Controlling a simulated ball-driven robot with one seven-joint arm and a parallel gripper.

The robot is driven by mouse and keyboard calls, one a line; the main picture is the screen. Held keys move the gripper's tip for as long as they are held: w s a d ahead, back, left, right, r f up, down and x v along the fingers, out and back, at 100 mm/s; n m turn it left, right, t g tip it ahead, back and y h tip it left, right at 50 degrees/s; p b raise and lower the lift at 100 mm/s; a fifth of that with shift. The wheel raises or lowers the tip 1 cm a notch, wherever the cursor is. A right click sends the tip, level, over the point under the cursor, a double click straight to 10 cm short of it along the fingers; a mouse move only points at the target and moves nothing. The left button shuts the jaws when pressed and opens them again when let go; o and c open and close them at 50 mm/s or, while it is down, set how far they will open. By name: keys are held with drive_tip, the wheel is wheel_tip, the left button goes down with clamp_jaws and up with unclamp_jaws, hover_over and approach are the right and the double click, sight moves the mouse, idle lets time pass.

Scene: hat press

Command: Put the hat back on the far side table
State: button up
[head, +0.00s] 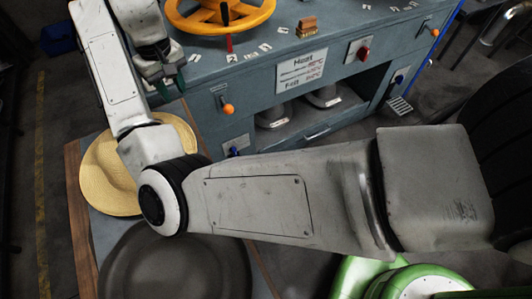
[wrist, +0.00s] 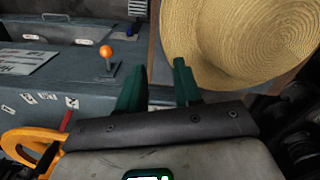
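The straw hat (head: 100,170) lies on a side table with a grey top and wooden edge (head: 76,190) at the left of the head view. My arm hides part of its right side. In the wrist view the hat (wrist: 245,40) fills the upper right. My gripper (head: 167,84) is beyond the hat in the head view, near the blue-grey press bench. In the wrist view its green fingers (wrist: 158,85) are apart with nothing between them. The right fingertip overlaps the hat's brim in the picture; I cannot tell if they touch.
A dark round hat-like thing (head: 175,268) lies at the near end of the side table. The press bench (head: 215,90) has a yellow wheel (head: 262,14), an orange-knobbed lever (head: 228,109) and a shelf with irons (head: 323,97). Something green (head: 360,280) stands at the bottom right.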

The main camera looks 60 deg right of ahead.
drive_tip(key=s+d+f+t+h, duration=0.1)
drive_tip(key=s+d+f+h, duration=0.35)
drive_tip(key=s+f, duration=0.85)
drive_tip(key=s+a+f+n+y, duration=0.1)
drive_tip(key=s+a+f+y, duration=0.1)
drive_tip(key=s+a, duration=0.3)
drive_tip(key=s+a+f+n+y, duration=0.2)
drive_tip(key=s+a+f, duration=0.2)
drive_tip(key=s, duration=1)
drive_tip(key=shift+s+a+f, duration=0.2)
drive_tip(key=shift+s+a, duration=0.05)
drive_tip(key=shift+a, duration=0.95)
drive_tip(key=shift+y, duration=0.25)
